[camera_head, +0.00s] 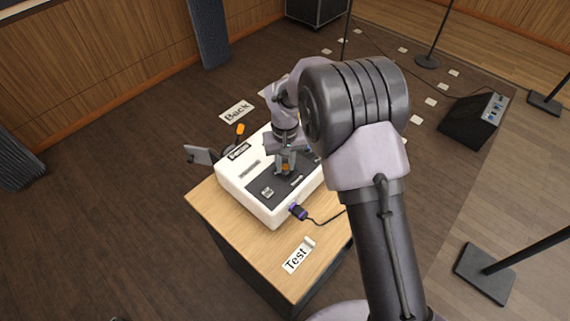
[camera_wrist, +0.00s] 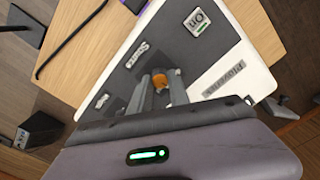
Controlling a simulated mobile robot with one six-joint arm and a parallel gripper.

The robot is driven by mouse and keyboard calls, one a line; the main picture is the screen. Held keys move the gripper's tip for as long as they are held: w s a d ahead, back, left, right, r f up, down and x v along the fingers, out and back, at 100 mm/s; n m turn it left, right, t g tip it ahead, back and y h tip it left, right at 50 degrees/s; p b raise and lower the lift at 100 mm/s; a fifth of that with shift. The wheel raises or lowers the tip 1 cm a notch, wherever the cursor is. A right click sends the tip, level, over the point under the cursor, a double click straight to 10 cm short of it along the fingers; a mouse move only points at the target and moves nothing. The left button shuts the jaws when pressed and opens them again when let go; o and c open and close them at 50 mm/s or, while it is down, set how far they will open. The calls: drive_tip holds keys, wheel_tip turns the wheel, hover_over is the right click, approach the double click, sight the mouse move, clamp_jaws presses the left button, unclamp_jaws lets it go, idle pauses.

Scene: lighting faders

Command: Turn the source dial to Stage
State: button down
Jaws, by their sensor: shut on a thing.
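The source dial is an orange knob (camera_wrist: 160,82) on the dark panel of a white console, beside a "Source" label (camera_wrist: 141,53) in the wrist view. It also shows as a small orange spot (camera_head: 285,168) in the head view. My gripper (camera_wrist: 160,88) is shut on the dial, with one finger on each side of it. In the head view my gripper (camera_head: 286,165) points down onto the panel. The white console (camera_head: 239,182) stands on a wooden table. The dial's pointer and most of its surrounding marks are hidden or too small to read.
The wooden table (camera_head: 225,222) carries a "Test" card (camera_head: 298,256). A plug with a black cable (camera_head: 299,212) sticks out of the console's near side. An "On" label (camera_wrist: 198,22) is on the panel. A "Back" card (camera_head: 237,111) lies beyond the console. Stands and a black speaker (camera_head: 474,120) are at right.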

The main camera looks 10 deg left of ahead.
sight(285, 166)
drive_tip(key=shift+m, duration=0.8)
drive_tip(key=c, duration=1.2)
unclamp_jaws()
drive_tip(key=shift+c, duration=0.2)
wheel_tip(285, 166, up, 17)
drive_tip(key=p, duration=0.4)
drive_tip(key=shift+r, duration=0.2)
